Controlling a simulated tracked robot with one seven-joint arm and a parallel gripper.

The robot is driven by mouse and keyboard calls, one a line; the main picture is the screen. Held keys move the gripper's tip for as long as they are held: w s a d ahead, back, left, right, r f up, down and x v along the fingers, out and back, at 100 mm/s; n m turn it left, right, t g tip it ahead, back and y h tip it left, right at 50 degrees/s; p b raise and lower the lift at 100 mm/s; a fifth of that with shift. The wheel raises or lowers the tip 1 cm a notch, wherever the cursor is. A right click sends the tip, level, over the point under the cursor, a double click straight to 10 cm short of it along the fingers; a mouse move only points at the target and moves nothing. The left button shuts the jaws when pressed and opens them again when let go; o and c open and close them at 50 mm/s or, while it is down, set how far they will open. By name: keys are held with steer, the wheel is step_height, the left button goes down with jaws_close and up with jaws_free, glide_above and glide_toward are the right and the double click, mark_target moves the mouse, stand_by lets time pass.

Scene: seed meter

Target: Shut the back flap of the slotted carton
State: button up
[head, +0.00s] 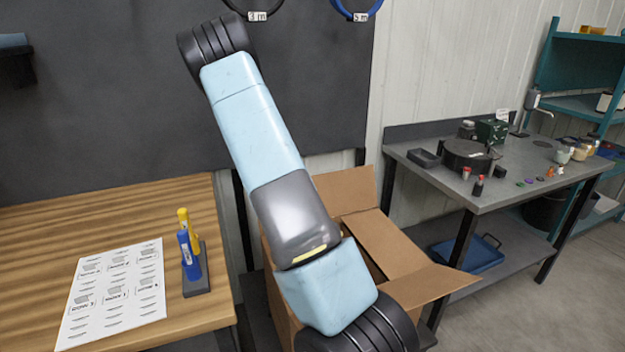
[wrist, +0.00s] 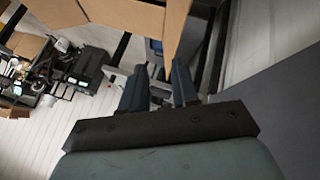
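The slotted carton (head: 278,285) stands in the head view between the two benches, largely hidden behind my arm. Its back flap (head: 346,190) stands up at the far side. A flap (head: 432,283) sticks outward at the right, and another brown panel (head: 385,240) slopes between them. The front of the carton is hidden. In the wrist view, brown carton panels (wrist: 128,15) show at the top, beyond the fingers. My gripper (wrist: 160,88) has its two fingers apart with nothing seen between them. In the head view my gripper is out of view.
A wooden bench (head: 120,215) at left holds a printed sheet (head: 115,293) and yellow and blue markers (head: 188,255) in a stand. A grey bench (head: 510,170) at right bears a dark round device (head: 467,155) and small items. A blue tray (head: 468,254) lies on its lower shelf.

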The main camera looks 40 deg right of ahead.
steer(key=w+d+f+m+g+h, duration=0.1)
steer(key=w+d+f+m+h, duration=0.1)
steer(key=w+d+f, duration=0.3)
steer(key=x, duration=0.4)
steer(key=s+a+x, duration=0.1)
steer(key=x, duration=0.3)
steer(key=a+f+x, duration=0.1)
steer(key=x, duration=0.4)
steer(key=shift+s, duration=0.4)
jaws_close()
stand_by(0.8)
steer(key=shift+a, duration=0.35)
